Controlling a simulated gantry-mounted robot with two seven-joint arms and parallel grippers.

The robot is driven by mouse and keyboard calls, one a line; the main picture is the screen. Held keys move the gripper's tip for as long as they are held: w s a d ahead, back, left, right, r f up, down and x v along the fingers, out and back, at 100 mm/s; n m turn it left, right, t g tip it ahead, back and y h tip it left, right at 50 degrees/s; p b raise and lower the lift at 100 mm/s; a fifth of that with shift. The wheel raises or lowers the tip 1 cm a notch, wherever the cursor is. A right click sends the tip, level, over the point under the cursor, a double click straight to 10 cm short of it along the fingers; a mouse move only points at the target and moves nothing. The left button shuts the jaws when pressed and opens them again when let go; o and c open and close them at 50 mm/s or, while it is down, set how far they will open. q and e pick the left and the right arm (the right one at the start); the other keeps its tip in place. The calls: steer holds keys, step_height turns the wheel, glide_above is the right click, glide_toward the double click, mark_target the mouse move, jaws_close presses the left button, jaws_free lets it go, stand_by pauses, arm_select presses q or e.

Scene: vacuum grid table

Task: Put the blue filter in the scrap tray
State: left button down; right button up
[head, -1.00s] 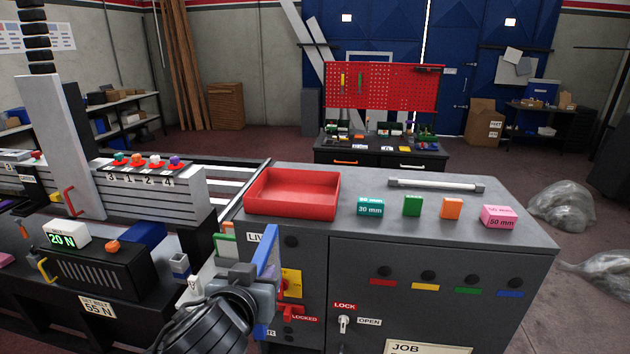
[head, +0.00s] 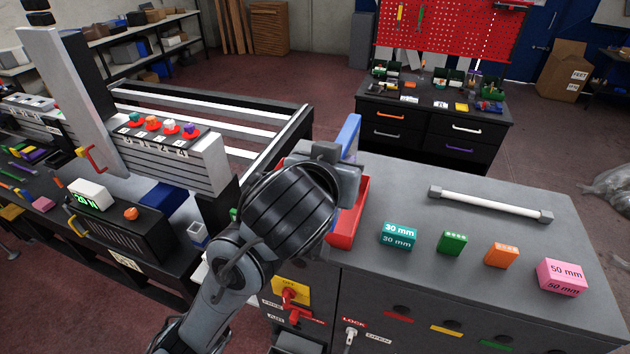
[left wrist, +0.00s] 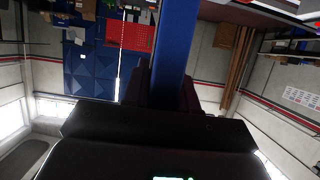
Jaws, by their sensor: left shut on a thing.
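My left gripper (head: 338,163) is shut on the blue filter (head: 350,133), a flat blue piece standing up from the jaws. In the left wrist view the blue filter (left wrist: 175,45) is a long blue strip running up from the fingers. The red scrap tray (head: 349,228) sits on the grey cabinet, mostly hidden behind my left wrist and gripper. The gripper and filter overlap the tray in the head view. I cannot tell their height above it. My right gripper is not in view.
On the grey cabinet top (head: 400,290), right of the tray, stand a teal block (head: 398,236), a green block (head: 452,243), an orange block (head: 501,254) and a pink block (head: 561,277). A white bar handle (head: 490,204) lies behind them. The slatted machine (head: 190,160) is at left.

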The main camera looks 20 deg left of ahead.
arm_select(q)
steer(key=w+a+f+p, duration=0.2)
steer(key=w+a+f, duration=0.5)
steer(key=f, duration=0.3)
steer(key=shift+w+a+f, duration=0.3)
steer(key=shift+a+f, duration=0.05)
steer(key=shift+a, duration=0.15)
steer(key=shift+f, duration=0.15)
steer(key=c, duration=0.9)
jaws_free()
